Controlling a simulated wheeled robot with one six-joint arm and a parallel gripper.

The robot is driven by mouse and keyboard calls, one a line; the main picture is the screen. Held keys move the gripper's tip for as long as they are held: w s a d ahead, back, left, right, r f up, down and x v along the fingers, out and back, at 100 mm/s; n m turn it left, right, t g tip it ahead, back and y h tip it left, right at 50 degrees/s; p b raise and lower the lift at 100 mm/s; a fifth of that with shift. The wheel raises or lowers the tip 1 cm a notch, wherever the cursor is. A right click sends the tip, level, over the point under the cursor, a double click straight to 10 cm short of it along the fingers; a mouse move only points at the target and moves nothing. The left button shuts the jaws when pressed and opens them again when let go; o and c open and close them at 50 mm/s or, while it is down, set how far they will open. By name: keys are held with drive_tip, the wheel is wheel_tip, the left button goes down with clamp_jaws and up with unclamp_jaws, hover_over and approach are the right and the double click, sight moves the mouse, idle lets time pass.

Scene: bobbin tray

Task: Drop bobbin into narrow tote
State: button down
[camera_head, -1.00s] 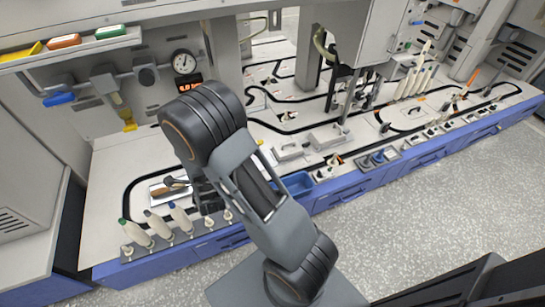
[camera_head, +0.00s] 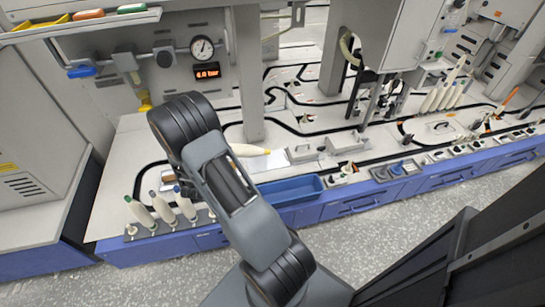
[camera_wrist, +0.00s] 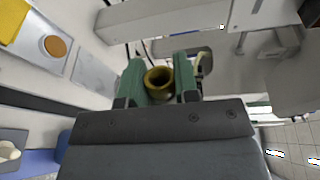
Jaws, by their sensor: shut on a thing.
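In the wrist view my gripper (camera_wrist: 159,88) has green fingers shut on a bobbin (camera_wrist: 158,80), whose hollow yellow-olive end faces the camera between them. In the head view my arm hides the gripper. A cream bobbin with a yellowish tip (camera_head: 250,150) sticks out to the right from behind the arm, lying nearly level; this fits the held one. The narrow blue tote (camera_head: 292,191) sits at the bench's front edge, right of my arm and nearer the front than that bobbin. Its visible inside looks empty, and its left end is close to my arm.
Several cream bobbins stand on a peg rack (camera_head: 168,228) at the front left. A grey post (camera_head: 250,90) rises behind the bobbin. Grey blocks (camera_head: 302,153) and small fixtures (camera_head: 396,169) lie behind and right of the tote. A gauge (camera_head: 202,47) hangs on the back panel.

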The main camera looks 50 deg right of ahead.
drive_tip(key=s+d+f+m+g+h+b, duration=0.1)
drive_tip(key=s+d+f+m+g+b, duration=0.15)
drive_tip(key=s+d+f+g, duration=0.35)
drive_tip(key=s+d+f+m+g+h+b, duration=0.1)
drive_tip(key=s+d+f+m+g, duration=0.2)
drive_tip(key=d, duration=0.6)
drive_tip(key=s+d+f+m+g+h+b, duration=0.1)
drive_tip(key=s+d+f+m+g+b, duration=0.1)
drive_tip(key=s+d+m+g, duration=0.4)
wheel_tip(320, 180, down, 6)
drive_tip(key=w+d+n+b, duration=0.1)
drive_tip(key=w+b, duration=0.1)
drive_tip(key=b, duration=0.3)
drive_tip(key=shift+d+f+b, duration=0.2)
drive_tip(key=shift+d+b, duration=0.1)
drive_tip(key=c, duration=0.8)
unclamp_jaws()
drive_tip(key=shift+s+p+v, duration=0.15)
drive_tip(key=shift+p+v, duration=1)
drive_tip(key=shift+v, duration=2.3)
drive_tip(key=shift+s+p+v, duration=0.15)
drive_tip(key=shift+p+v, duration=1)
drive_tip(key=shift+v, duration=2.3)
